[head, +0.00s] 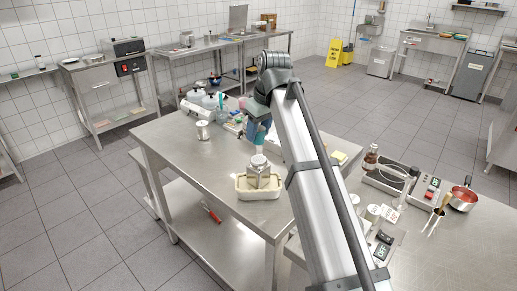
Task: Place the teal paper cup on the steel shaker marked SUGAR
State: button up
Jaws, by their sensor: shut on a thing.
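In the head view, my gripper (258,128) points down over the steel table, partly hidden by my own arm. It is shut on the teal paper cup (259,138), of which a small part shows below the fingers. Directly under the cup is a steel shaker (262,179) with a domed top, standing in a cream tray (243,193). The cup's lower end is at or just above the shaker's top; I cannot tell whether they touch. Any marking on the shaker is too small to read.
A pale, spool-shaped object (203,131) stands to the left on the table. Bottles and small boxes (213,104) crowd the table's back edge. On the right are a dark tray (383,181) with a brown bottle and a red pan (463,199). The table's left front is clear.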

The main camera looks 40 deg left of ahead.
jog(key=shift+f, duration=3)
jog(key=shift+f, duration=0.1)
jog(key=o, duration=1.1)
jog(key=shift+c, duration=0.2)
jog(key=v, duration=1.2)
